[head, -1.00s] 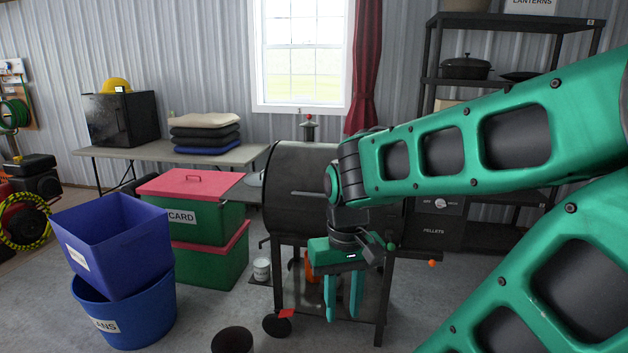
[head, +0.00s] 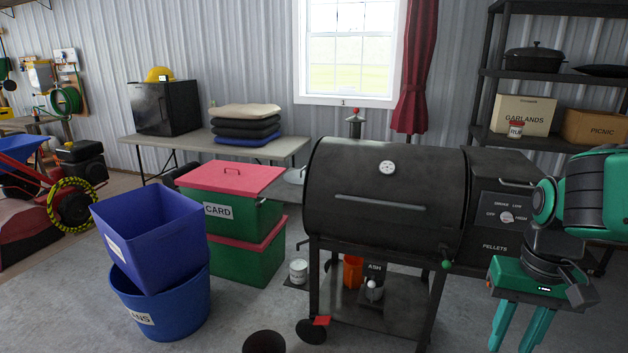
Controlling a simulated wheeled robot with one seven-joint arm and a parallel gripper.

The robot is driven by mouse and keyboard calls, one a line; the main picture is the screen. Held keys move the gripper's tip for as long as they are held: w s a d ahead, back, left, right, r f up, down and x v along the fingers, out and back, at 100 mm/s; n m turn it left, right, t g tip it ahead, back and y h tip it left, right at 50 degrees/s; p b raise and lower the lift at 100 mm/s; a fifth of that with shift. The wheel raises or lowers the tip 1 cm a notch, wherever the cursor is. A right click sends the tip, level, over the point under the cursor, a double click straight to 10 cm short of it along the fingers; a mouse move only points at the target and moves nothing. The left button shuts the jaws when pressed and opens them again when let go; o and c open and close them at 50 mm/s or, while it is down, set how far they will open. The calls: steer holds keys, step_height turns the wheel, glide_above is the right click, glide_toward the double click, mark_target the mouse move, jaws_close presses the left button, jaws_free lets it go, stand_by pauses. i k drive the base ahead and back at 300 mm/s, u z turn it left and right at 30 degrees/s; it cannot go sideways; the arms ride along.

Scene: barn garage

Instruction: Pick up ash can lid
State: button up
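A dark can labelled ASH (head: 375,268) stands on the lower shelf of the grill, under its barrel. A small pale rounded thing (head: 374,291) shows just in front of or on the lower part of this can; I cannot tell whether it belongs to a lid. No ash can lid is clearly made out. My gripper (head: 515,342) hangs at the lower right, pointing down, right of the grill legs and well apart from the can. Its two teal fingers are spread with nothing seen between them; their tips reach the bottom picture edge.
The black grill (head: 390,200) stands in the middle, with an orange bucket (head: 352,272) on its lower shelf. A white tin (head: 298,271) and a dark round container (head: 264,342) are on the floor. Blue bins (head: 160,305) and green boxes (head: 240,262) stand left.

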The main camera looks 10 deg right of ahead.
mark_target(297, 177)
steer(key=z, duration=0.1)
steer(key=i, duration=1)
steer(key=u, duration=0.1)
